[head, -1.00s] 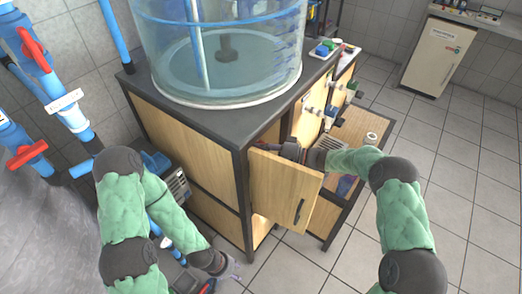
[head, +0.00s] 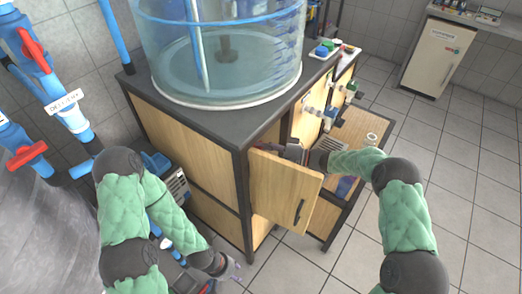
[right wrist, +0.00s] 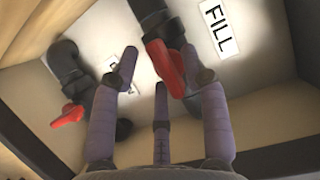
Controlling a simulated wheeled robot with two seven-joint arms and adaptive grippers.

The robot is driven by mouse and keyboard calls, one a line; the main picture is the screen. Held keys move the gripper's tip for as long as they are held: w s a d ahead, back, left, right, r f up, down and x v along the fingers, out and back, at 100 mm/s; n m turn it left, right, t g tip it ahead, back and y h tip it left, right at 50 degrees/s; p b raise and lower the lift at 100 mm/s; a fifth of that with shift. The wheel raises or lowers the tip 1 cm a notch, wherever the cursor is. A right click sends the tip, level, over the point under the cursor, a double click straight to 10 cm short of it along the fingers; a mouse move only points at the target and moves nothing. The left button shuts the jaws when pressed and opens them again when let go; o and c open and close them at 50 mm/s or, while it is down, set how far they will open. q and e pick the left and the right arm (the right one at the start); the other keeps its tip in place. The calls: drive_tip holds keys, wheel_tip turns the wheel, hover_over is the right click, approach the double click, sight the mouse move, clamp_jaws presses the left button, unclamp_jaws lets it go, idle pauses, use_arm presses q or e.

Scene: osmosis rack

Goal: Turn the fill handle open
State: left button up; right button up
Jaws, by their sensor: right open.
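The fill handle (right wrist: 166,66) is a red lever on a black valve, beside the white FILL label (right wrist: 219,28) in the right wrist view. My right gripper (right wrist: 159,72) is open, with its purple-grey fingers spread around the red lever; one finger overlaps the lever's right end, and I cannot tell if they touch. In the head view my right gripper (head: 293,151) reaches into the cabinet behind the open wooden door (head: 284,190), which partly hides it, and the fill handle is hidden there. My left gripper (head: 230,272) hangs low near the floor, its jaw opening unclear.
A second red handle (right wrist: 68,115) on a black pipe lies to the left in the right wrist view. The cabinet (head: 190,150) carries a large clear tank (head: 225,60). Blue pipes with red valves (head: 28,158) stand at the left.

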drive_tip(key=v, duration=1.1)
drive_tip(key=shift+s+d, duration=0.1)
